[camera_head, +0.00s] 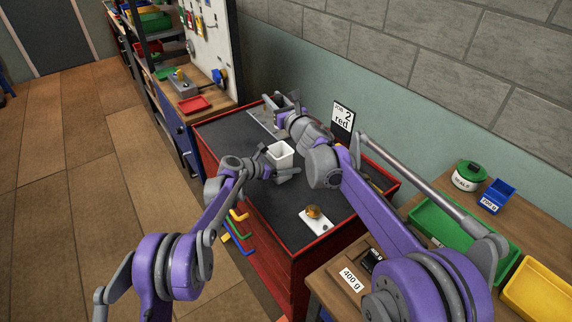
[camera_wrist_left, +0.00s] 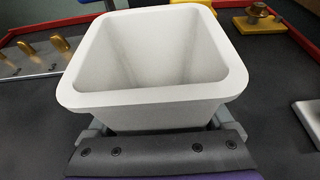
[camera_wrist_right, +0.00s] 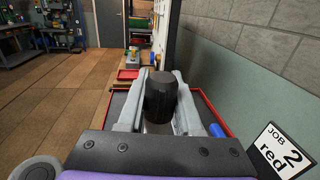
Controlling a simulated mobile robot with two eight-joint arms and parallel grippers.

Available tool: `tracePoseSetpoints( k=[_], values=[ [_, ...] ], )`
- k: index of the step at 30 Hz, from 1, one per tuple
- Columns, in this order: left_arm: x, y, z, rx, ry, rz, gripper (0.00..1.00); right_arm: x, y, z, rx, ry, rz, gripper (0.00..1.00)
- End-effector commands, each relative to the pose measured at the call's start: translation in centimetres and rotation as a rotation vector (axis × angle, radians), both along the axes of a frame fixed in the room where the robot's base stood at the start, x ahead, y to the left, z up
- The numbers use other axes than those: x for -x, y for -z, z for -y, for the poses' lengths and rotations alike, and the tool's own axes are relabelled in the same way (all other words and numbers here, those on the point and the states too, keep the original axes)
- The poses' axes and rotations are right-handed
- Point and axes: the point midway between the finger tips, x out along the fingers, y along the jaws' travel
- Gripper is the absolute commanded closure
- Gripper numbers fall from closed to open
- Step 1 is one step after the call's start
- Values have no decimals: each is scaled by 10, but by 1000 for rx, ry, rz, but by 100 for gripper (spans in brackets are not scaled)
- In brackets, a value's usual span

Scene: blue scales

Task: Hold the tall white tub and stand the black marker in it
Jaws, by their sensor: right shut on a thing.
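The tall white tub (camera_head: 281,155) stands on the dark top of the red-edged bench. It fills the middle of the left wrist view (camera_wrist_left: 155,97), open side up and empty as far as I see. My left gripper (camera_head: 281,171) is at the tub, with a finger low on each side; I cannot tell whether they press on it. My right gripper (camera_head: 281,102) is beyond the tub, over the bench's far end. It is shut on the black marker (camera_wrist_right: 160,97), whose dark blunt end shows between the fingers. The marker's lower part is hidden.
A grey plate (camera_head: 262,122) lies behind the tub. A white plate with a brass piece (camera_head: 313,213) sits on the near part of the bench. A "JOB 2 red" sign (camera_head: 342,118) stands by the wall. Dark bench top between is clear.

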Motion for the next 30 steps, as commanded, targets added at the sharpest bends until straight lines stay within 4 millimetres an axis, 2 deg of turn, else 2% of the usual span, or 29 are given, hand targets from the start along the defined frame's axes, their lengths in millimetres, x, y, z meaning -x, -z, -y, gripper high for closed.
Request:
tracePoseSetpoints(
  k=[1,9,12,19,30],
  values=[
    [0,0,0,0,0,0,25,0,0,0,0,0,0,100],
    [0,0,0,0,0,0,74,0,0,0,0,0,0,100],
    [0,0,0,0,0,0,74,-1,4,0,0,-9,2,100],
    [0,0,0,0,0,0,74,2,45,-1,0,-122,3,100],
    [0,0,0,0,0,0,74,3,62,-3,0,-139,0,100]
  ],
)
